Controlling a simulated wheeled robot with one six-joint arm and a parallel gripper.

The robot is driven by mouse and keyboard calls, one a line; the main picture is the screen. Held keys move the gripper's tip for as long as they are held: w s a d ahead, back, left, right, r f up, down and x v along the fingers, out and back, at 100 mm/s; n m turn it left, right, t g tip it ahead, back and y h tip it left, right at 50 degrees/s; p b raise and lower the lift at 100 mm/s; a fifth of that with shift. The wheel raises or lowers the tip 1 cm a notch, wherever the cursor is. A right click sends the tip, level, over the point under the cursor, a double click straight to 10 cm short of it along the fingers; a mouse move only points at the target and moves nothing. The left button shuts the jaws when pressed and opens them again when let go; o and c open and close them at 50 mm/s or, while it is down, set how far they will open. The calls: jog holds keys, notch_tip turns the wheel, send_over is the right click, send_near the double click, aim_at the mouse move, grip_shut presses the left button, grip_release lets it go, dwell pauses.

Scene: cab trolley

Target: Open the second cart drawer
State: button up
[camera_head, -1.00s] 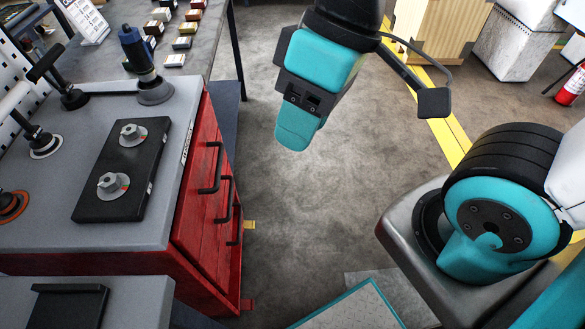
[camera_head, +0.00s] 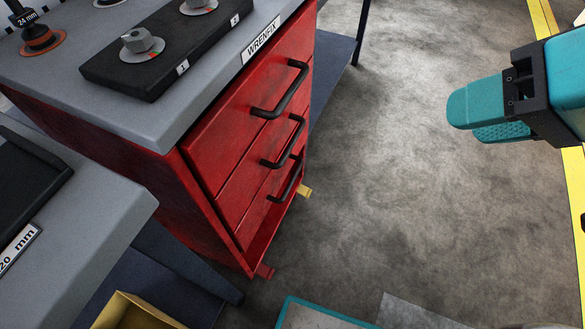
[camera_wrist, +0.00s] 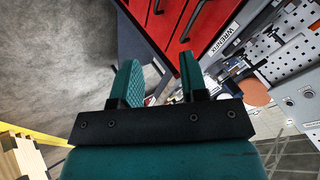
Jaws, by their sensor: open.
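The red cart (camera_head: 150,175) stands at left in the head view, with three stacked drawers facing right. The second drawer (camera_head: 242,186) is in the middle and looks shut. Its black bar handle (camera_head: 285,143) sits between the top handle (camera_head: 281,90) and the bottom handle (camera_head: 286,179). My gripper (camera_head: 466,122) is open and empty at the right, well apart from the handles, with its teal fingers pointing left toward the cart. In the wrist view, the open fingers (camera_wrist: 158,62) show below the red drawer fronts (camera_wrist: 190,22), and nothing is between them.
A black block with hex nuts (camera_head: 160,45) lies on the cart's grey top. A grey bench (camera_head: 75,245) stands at the front left, with a yellow bin (camera_head: 135,312) below. Floor (camera_head: 390,150) between cart and gripper is clear. A teal-edged panel (camera_head: 310,315) lies at bottom.

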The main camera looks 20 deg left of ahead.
jog(key=w+a+f+m+t+y+b, duration=0.2)
jog(key=a+f+m+y+b, duration=0.15)
jog(key=f+b, duration=1)
jog(key=w+a+f+m+t+y+b, duration=0.1)
jog(key=a+f+m+t+y+b, duration=0.25)
jog(key=f+b, duration=1.05)
jog(key=m+p, duration=0.1)
jog(key=p, duration=0.6)
send_near(290, 143)
jog(key=shift+g, duration=0.45)
jog(key=x, duration=1)
jog(key=shift+w+f, duration=0.15)
jog(key=shift+w, duration=0.1)
jog(key=shift+c, duration=0.2)
grip_shut()
